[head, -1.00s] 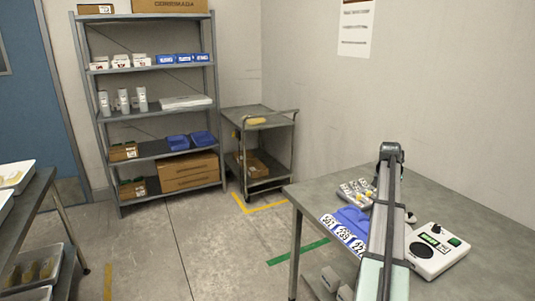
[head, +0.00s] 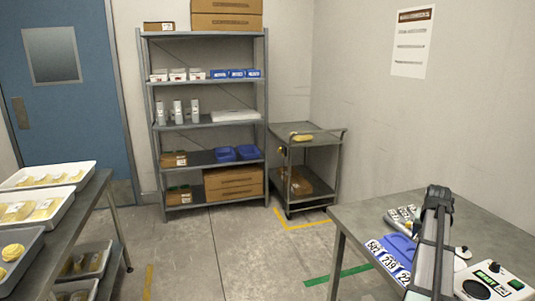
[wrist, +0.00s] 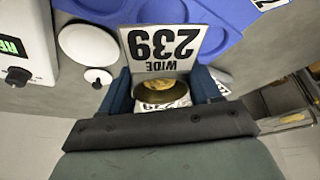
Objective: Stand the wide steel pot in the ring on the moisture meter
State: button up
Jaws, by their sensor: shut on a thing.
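My gripper (wrist: 163,88) is shut on the wide steel pot (wrist: 150,94), seen in the wrist view as a round, dark-walled vessel with something yellowish inside. The moisture meter (head: 508,281) is a white box with a green display and a dark round ring (head: 476,289). Its display side shows at the left of the wrist view (wrist: 35,45). My arm hides gripper and pot in the head view.
A white round disc (wrist: 86,45) and a smaller white knob-like piece (wrist: 98,77) lie between meter and tray. A holder with small pale items (head: 401,218) stands behind the tray. Shelving (head: 212,134), a trolley (head: 312,140) and a side table with trays (head: 45,208) stand farther off.

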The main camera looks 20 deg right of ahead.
jog(key=w+a+f+n+y, duration=0.1)
jog(key=w+a+f+n, duration=0.1)
jog(key=a, duration=1.7)
jog(key=w+a+f+n+t+y, duration=0.1)
jog(key=w+a+n, duration=0.3)
jog(key=a, duration=1.6)
jog(key=w+a+f+n+y, duration=0.1)
jog(key=w+a+f+n, duration=0.2)
jog(key=a, duration=1.7)
jog(key=shift+w+f+n+t+y, duration=0.2)
jog(key=shift+w+n+t+y, duration=0.1)
jog(key=shift+n, duration=0.2)
